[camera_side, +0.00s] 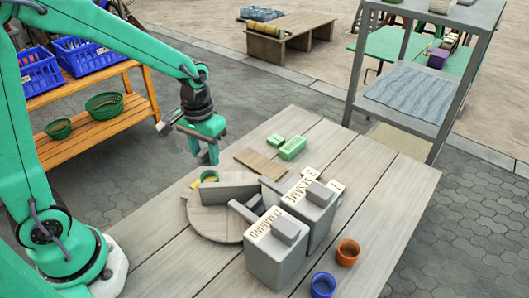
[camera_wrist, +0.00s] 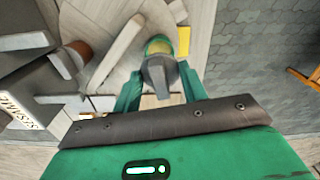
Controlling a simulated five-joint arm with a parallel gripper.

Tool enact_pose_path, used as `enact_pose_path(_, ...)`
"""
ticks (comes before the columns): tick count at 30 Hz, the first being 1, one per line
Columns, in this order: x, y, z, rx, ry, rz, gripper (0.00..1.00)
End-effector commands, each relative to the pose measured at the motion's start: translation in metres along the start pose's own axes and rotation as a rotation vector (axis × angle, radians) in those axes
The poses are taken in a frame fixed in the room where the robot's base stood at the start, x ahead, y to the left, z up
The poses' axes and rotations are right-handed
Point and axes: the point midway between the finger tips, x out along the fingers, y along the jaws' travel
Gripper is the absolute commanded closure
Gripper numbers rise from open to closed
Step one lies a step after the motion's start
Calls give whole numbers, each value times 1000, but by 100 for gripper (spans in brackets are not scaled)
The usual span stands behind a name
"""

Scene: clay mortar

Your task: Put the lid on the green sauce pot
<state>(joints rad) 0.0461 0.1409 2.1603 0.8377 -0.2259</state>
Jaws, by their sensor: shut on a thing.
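The green sauce pot (camera_side: 209,176) stands at the back edge of a round grey board (camera_side: 215,230). It also shows in the wrist view (camera_wrist: 158,43), just beyond my fingers, with a yellow piece (camera_wrist: 184,42) beside it. My gripper (camera_side: 208,158) is above the pot, pointing down. In the wrist view its green fingers (camera_wrist: 158,88) are closed on a grey lid (camera_wrist: 158,71), which overlaps the near part of the pot. The lid is hard to make out in the side view. I cannot tell whether lid and pot touch.
On the round board a long grey bar (camera_side: 229,190) lies close to the pot. Two grey canisters, labelled TAMARIND (camera_side: 272,268) and SESAME (camera_side: 318,222), stand nearby. A blue pot (camera_side: 323,285) and a terracotta pot (camera_side: 348,252) stand at front right. Green blocks (camera_side: 291,149) lie behind.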

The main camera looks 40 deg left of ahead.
Motion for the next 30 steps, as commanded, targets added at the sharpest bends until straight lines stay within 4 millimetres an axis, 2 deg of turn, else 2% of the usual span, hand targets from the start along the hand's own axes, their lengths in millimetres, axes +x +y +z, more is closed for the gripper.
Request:
enact_pose_path(21, 40, 0, 0, 1, -2, 0, 79)
enact_pose_path(30, 46, 0, 0, 1, -1, 0, 79)
